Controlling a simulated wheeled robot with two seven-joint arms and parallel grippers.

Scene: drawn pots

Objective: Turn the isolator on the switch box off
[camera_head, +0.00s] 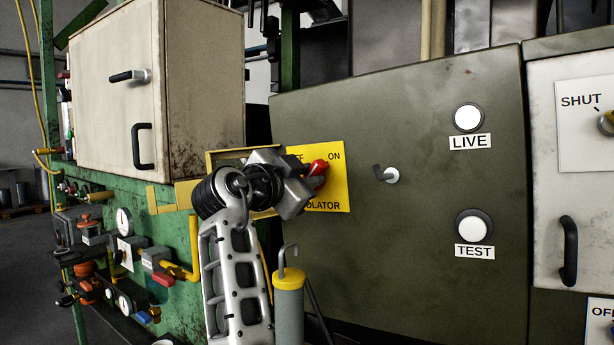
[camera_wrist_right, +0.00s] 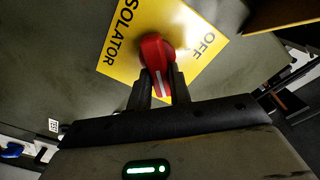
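The isolator is a red rotary handle (camera_head: 317,168) on a yellow plate (camera_head: 333,190) on the dark green switch box (camera_head: 425,250). "ON" reads at the plate's upper right; "OFF" is partly hidden by my gripper. In the right wrist view the red handle (camera_wrist_right: 152,52) has a white line and points away from the word "OFF", down between the fingers. My right gripper (camera_wrist_right: 161,88) has one finger on each side of the handle and looks shut on it. In the head view my right gripper (camera_head: 304,180) covers the plate's left part. My left gripper is out of view.
The box also has a small grey latch (camera_head: 388,174), a "LIVE" lamp (camera_head: 468,118) and a "TEST" lamp (camera_head: 473,226), both pale. A yellow-topped grey cylinder (camera_head: 288,300) stands beside my arm. A beige cabinet (camera_head: 115,95) and green panel with gauges and valves are at left.

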